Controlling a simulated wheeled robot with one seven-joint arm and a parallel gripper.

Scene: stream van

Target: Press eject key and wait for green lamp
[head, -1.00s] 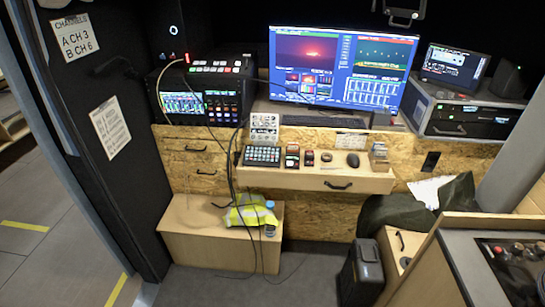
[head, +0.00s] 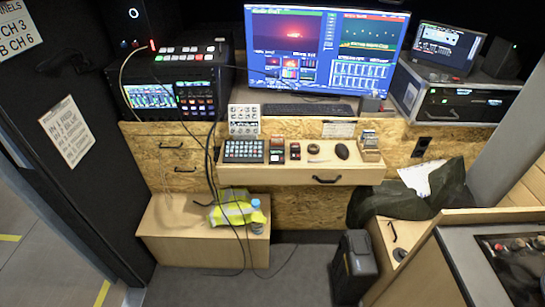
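No part of my gripper shows in the head view. I cannot make out a key marked eject or a lit green lamp at this size. A black switcher panel (head: 190,52) with red, white and green keys sits on top of a rack unit (head: 180,96) at the left of the desk. A small red light (head: 152,45) glows at its left end. Two small dark devices with red parts, a left one (head: 277,149) and a right one (head: 295,151), stand on the wooden drawer shelf (head: 245,175), right of a black keypad (head: 243,150). Their details are too small to read.
A large monitor (head: 322,50) stands behind a keyboard (head: 307,110). A rack case (head: 460,104) is at right. A wooden box (head: 170,225) with a yellow vest (head: 235,213), a black case (head: 353,265) and a counter (head: 465,270) stand below. Cables hang at the left; some floor (head: 300,265) is clear.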

